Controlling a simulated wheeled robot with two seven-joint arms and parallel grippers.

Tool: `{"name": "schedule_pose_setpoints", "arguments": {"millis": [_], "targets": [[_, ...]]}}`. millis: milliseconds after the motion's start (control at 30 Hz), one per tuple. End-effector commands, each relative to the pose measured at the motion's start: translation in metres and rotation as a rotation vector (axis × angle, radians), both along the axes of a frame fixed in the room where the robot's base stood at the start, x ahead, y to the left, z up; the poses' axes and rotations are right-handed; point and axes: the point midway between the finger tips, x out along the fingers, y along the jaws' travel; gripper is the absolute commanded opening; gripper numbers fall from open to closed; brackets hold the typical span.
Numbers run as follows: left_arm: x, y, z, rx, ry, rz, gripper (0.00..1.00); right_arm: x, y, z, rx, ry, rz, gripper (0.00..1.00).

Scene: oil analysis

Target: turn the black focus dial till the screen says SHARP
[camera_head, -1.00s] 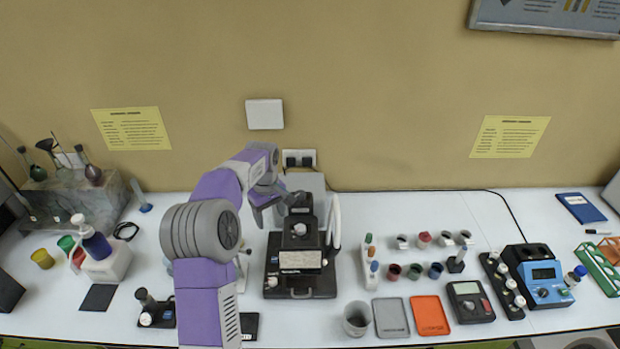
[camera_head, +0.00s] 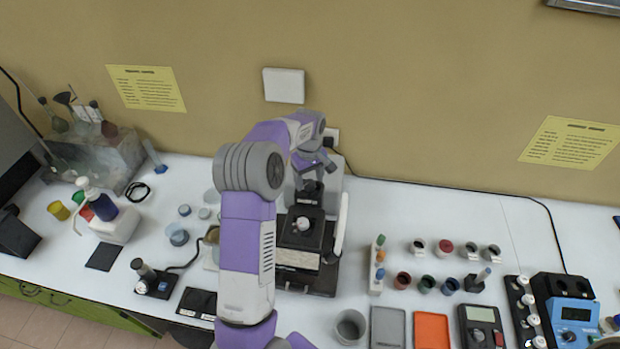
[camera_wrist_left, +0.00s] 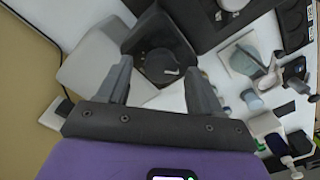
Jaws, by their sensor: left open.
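A black bench instrument (camera_head: 300,234) stands at the middle of the white table, with a pale label plate on its front. In the left wrist view a black round dial (camera_wrist_left: 162,64) with a grey pointer-like mark lies between my fingertips. My left gripper (camera_wrist_left: 158,72) is open, one finger on each side of the dial; I cannot tell whether either touches it. In the head view my left gripper (camera_head: 316,167) is above the rear of the instrument and partly hides it. No screen reading SHARP can be made out. My right gripper is out of view.
A grey box stands behind the instrument. To its right are small jars, an orange tray (camera_head: 431,331), a grey tray (camera_head: 387,328) and a blue meter (camera_head: 572,318). A white bottle (camera_head: 112,222) and a black eyepiece-like device (camera_head: 148,278) stand left.

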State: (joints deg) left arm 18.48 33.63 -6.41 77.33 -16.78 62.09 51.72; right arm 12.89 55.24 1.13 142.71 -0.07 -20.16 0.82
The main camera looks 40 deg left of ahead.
Motion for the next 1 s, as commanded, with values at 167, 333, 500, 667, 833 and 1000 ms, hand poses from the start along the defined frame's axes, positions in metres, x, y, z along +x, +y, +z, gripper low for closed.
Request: {"name": "schedule_pose_setpoints", "arguments": {"millis": [167, 333, 500, 667, 833, 1000], "targets": [[-0.0001, -0.0001, -0.0105, 0.0, 0.0, 0.0, 0.66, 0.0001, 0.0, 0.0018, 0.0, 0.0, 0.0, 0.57], [0.0, -0.0001, -0.0114, 0.001, -0.001, 0.0, 0.66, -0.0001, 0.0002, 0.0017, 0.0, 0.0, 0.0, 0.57], [0.0, -0.0001, -0.0112, 0.001, -0.001, 0.0, 0.5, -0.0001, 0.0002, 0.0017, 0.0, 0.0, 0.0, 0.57], [0.0001, -0.0001, -0.011, 0.001, -0.001, 0.0, 0.26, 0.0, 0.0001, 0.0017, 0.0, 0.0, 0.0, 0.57], [0.0001, -0.0001, -0.0106, 0.001, -0.001, -0.001, 0.09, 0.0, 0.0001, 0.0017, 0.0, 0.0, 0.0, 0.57], [0.0002, -0.0001, -0.0104, 0.0, -0.002, -0.019, 0.09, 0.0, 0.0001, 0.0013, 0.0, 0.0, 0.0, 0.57]]}}
